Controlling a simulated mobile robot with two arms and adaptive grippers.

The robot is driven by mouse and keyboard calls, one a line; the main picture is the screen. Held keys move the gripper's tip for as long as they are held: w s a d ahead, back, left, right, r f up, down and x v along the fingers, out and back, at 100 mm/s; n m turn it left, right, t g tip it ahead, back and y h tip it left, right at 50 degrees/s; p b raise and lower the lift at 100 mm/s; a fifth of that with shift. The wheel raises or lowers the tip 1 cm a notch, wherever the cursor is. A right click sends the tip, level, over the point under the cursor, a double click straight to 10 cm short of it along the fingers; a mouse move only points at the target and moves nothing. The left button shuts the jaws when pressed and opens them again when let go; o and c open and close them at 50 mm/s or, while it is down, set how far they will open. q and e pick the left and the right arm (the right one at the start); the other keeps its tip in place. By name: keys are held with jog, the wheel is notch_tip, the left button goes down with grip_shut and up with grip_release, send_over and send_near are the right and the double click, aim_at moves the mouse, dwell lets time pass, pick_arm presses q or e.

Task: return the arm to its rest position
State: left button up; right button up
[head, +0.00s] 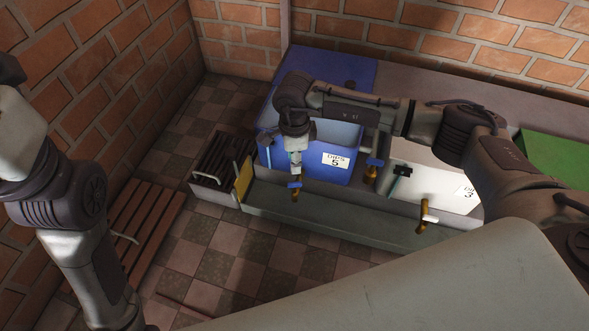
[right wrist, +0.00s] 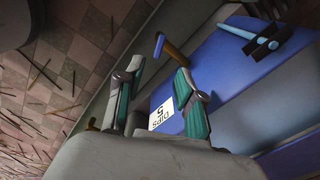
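My right arm reaches in from the right across the bins, and its gripper (head: 296,168) points down at the front left corner of the blue bin (head: 345,136). In the right wrist view its two teal-padded fingers (right wrist: 158,72) stand apart with nothing held between them. A brass tap with a blue handle (head: 295,191) is just below the fingertips; it also shows beyond them in the right wrist view (right wrist: 170,50). I cannot tell if they touch. My left arm hangs at the left edge; its gripper is out of frame.
A white bin (head: 430,183) and a green bin (head: 560,158) stand to the right. Other taps, one blue-handled (head: 373,170) and one white-handled (head: 425,215), stick out in front. A dark slatted crate (head: 212,160) and wooden slats (head: 150,230) lie left.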

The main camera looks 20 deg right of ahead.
jog(key=shift+r, duration=0.9)
jog(key=shift+s, duration=0.1)
